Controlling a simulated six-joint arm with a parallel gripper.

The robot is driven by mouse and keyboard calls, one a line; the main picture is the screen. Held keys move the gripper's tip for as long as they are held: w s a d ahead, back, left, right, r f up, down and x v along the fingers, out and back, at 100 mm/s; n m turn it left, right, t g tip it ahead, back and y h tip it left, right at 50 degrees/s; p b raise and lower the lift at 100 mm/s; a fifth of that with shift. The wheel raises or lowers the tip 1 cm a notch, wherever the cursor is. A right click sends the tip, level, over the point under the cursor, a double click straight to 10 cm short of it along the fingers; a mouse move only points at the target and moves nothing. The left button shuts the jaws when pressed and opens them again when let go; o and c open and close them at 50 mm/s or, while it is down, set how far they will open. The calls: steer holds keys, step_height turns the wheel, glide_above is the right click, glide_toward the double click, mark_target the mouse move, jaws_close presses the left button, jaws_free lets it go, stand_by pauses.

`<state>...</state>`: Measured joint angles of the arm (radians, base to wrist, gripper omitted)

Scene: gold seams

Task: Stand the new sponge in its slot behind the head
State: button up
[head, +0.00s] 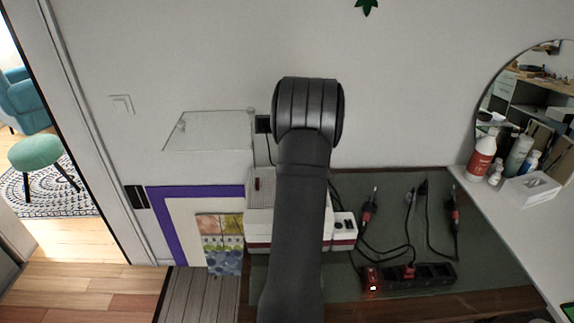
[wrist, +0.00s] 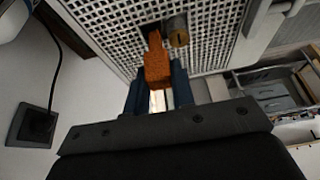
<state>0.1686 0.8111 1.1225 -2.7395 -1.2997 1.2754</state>
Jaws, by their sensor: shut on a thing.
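In the wrist view my gripper (wrist: 158,84) is shut on an orange-brown block, the sponge (wrist: 157,68). The sponge sticks out past the dark blue fingertips over a white perforated plate (wrist: 115,28). Its narrower far end lies close beside a short brass-coloured cylinder (wrist: 178,32), which may be the head. I cannot tell whether they touch. In the head view my arm covers the middle of a white and maroon machine (head: 258,238), and the gripper and sponge are hidden.
Soldering tools (head: 368,205) with loose cables and a black power strip (head: 420,276) lie on the green mat (head: 330,288) to the right. A patterned cloth (head: 222,250) lies left of the machine. A wall socket (wrist: 32,124) with a cable shows at the wrist view's left.

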steer(key=shift+f, duration=1)
stand_by(0.4)
steer(key=o, duration=1)
steer(key=shift+r, duration=0.15)
steer(key=shift+r, duration=3.4)
steer(key=shift+f, duration=0.1)
steer(key=shift+f, duration=3.2)
steer(key=shift+r, duration=0.1)
